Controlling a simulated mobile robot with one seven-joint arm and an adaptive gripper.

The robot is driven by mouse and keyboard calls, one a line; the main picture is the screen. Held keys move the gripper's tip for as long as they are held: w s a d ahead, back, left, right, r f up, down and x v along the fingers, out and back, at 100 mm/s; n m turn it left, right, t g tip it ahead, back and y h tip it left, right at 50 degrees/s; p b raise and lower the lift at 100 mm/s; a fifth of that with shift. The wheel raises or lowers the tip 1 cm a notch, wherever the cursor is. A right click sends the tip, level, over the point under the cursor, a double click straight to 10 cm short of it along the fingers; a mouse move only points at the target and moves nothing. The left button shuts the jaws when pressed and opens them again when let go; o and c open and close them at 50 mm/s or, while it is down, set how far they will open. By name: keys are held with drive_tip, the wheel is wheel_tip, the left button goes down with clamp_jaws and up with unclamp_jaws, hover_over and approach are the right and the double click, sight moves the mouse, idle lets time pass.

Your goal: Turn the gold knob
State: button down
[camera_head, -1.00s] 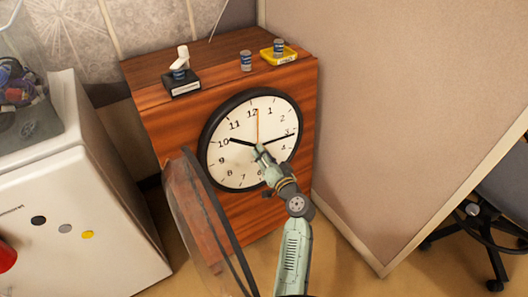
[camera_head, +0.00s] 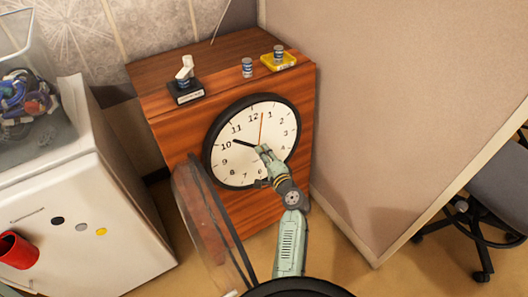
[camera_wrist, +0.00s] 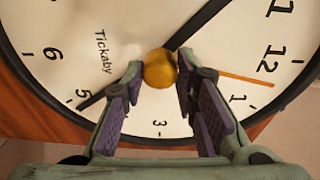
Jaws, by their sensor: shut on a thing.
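The gold knob (camera_wrist: 160,68) is at the centre of the white clock face (camera_head: 235,161), which has a black rim. In the wrist view my gripper (camera_wrist: 159,75) has one fingertip on each side of the knob, shut on it. In the head view my gripper (camera_head: 262,149) reaches the clock's centre and hides the knob. The thick black hand (camera_head: 244,142) points near 10. The thin black hand (camera_wrist: 93,98) points close to 5 in the wrist view. The orange hand (camera_wrist: 247,79) points between 12 and 1.
A clear round cover (camera_head: 205,225) hangs open at the clock's left. The wooden cabinet (camera_head: 175,126) carries a small trophy (camera_head: 186,82), a can (camera_head: 247,67) and a yellow tray (camera_head: 290,61) with another can. A partition (camera_head: 390,110) stands at right, a white cabinet (camera_head: 120,215) at left.

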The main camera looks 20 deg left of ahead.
drive_tip(key=shift+m, duration=0.4)
drive_tip(key=c, duration=1.3)
unclamp_jaws()
drive_tip(key=v, duration=1.2)
drive_tip(key=shift+r, duration=0.1)
